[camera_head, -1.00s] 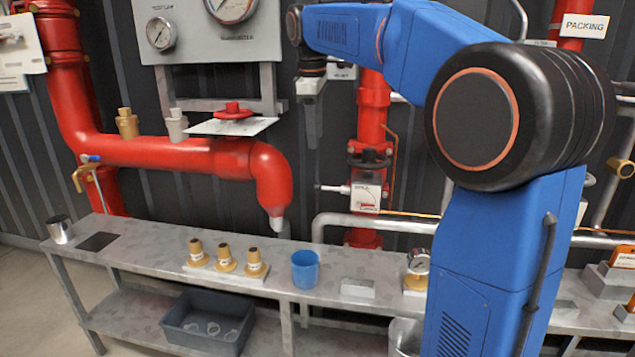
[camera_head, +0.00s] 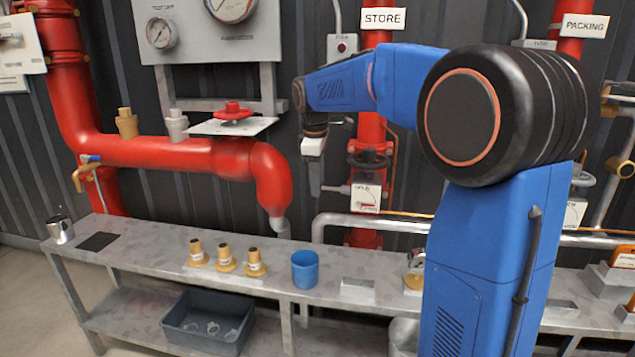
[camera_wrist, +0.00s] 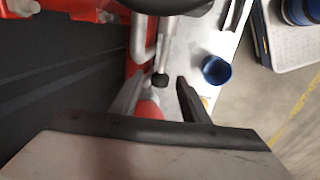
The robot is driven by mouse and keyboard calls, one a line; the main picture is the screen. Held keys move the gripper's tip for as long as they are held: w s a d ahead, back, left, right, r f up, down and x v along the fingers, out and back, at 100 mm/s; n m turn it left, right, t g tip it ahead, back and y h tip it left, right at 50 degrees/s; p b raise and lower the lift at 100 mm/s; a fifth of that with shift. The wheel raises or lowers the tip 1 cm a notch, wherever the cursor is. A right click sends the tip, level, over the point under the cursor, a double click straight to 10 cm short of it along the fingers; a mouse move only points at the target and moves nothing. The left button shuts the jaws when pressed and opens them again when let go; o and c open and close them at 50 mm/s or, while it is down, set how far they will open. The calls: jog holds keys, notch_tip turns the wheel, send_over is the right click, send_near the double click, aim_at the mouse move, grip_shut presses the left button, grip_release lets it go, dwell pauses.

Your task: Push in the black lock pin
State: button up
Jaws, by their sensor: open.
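The black lock pin (camera_wrist: 160,80) shows in the wrist view as a black knob on the end of a grey rod. It appears between my gripper's (camera_wrist: 157,98) two open fingers, near their tips; I cannot tell how far ahead it is or whether they touch. In the head view my gripper (camera_head: 316,190) points down just left of the valve on the red vertical pipe. There it hides the outer end of the pin, and only part of the rod shows. A small white card (camera_head: 366,197) with lettering is beside the rod.
A black handwheel (camera_head: 370,160) sits above the card on the red pipe. A grey pipe (camera_head: 375,221) runs below. The bench (camera_head: 135,240) carries a blue cup (camera_head: 305,270) and several brass fittings (camera_head: 226,258). A large red pipe elbow (camera_head: 270,180) is left of my gripper.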

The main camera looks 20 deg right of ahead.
aim_at(329, 188)
jog(key=shift+f, duration=0.15)
grip_shut()
jog(key=shift+s+d, duration=0.45)
jog(key=shift+d, duration=0.25)
jog(key=shift+s+d, duration=0.45)
jog(key=shift+d, duration=0.25)
grip_release()
jog(key=shift+d, duration=0.1)
notch_tip(329, 188, up, 17)
jog(key=s+a, duration=0.2)
jog(key=s, duration=0.1)
